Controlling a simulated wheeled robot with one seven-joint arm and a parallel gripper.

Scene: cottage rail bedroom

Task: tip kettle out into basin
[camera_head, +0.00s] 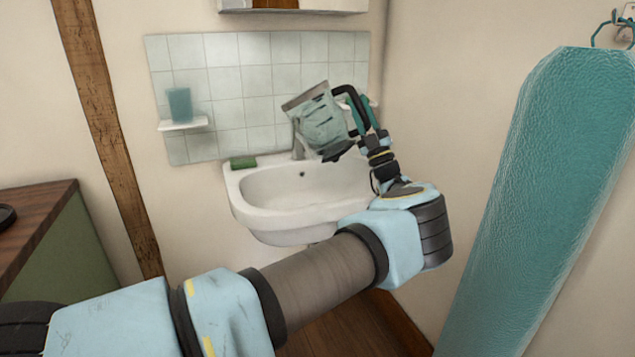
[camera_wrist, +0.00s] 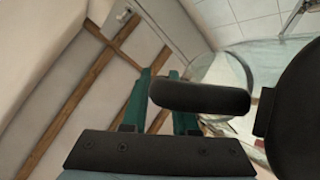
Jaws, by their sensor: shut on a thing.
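The kettle (camera_head: 322,124) is pale green with a black handle. It is held in the air over the basin, strongly tilted, with one end toward the upper left. My gripper (camera_head: 362,113) is shut on the kettle's black handle, at the kettle's right side. In the wrist view the black handle (camera_wrist: 200,97) lies across the teal fingers. The white basin (camera_head: 290,190) is fixed to the tiled wall below the kettle. The kettle hides part of the tap (camera_head: 298,146). I cannot see any water flowing.
A green soap or sponge (camera_head: 243,162) lies on the basin's back left rim. A teal cup (camera_head: 180,104) stands on a small shelf (camera_head: 183,124) at left. A large teal hanging thing (camera_head: 555,190) fills the right side. A wooden-topped cabinet (camera_head: 40,215) stands at left.

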